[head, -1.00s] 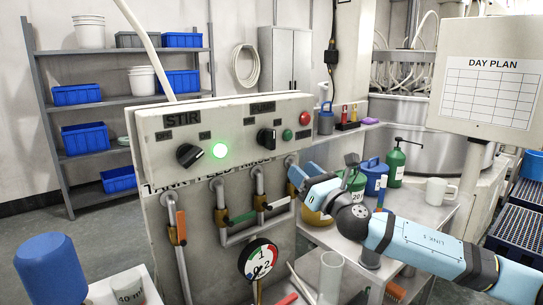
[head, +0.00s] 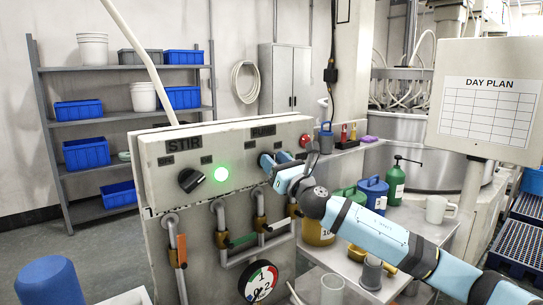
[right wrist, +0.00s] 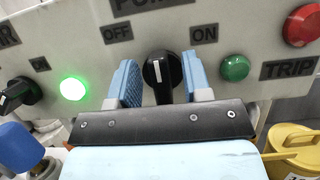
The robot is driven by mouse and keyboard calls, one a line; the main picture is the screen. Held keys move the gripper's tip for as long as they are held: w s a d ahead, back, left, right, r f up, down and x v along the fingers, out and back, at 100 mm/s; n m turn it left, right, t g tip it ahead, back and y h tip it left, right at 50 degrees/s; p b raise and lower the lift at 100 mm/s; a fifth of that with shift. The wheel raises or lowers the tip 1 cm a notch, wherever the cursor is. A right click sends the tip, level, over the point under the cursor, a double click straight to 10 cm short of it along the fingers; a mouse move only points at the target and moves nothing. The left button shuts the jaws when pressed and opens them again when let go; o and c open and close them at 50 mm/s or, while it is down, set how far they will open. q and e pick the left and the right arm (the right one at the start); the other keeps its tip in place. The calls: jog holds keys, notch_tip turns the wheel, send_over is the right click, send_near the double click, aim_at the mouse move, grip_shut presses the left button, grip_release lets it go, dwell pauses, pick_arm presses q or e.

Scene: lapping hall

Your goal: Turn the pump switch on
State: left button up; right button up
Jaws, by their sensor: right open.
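The pump switch (right wrist: 160,76) is a black knob with a white line, between the OFF and ON labels in the right wrist view. Its line stands about upright there. In the head view my right gripper hides most of it. My right gripper (head: 273,160) is at the front of the control panel (head: 236,143). In the right wrist view its blue fingers (right wrist: 160,66) are open, one on each side of the knob. I cannot tell whether they touch it. My left gripper is not in view.
The stir knob (head: 191,180) and a lit green lamp (head: 222,174) are left of the pump switch. Pipes with valve handles (head: 242,240) run below. Jugs and a mug (head: 440,209) stand right.

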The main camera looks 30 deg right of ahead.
jog(key=shift+x, duration=0.8)
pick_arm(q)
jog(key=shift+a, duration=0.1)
pick_arm(e)
jog(key=shift+c, duration=0.4)
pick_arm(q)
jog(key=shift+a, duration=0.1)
pick_arm(e)
grip_shut()
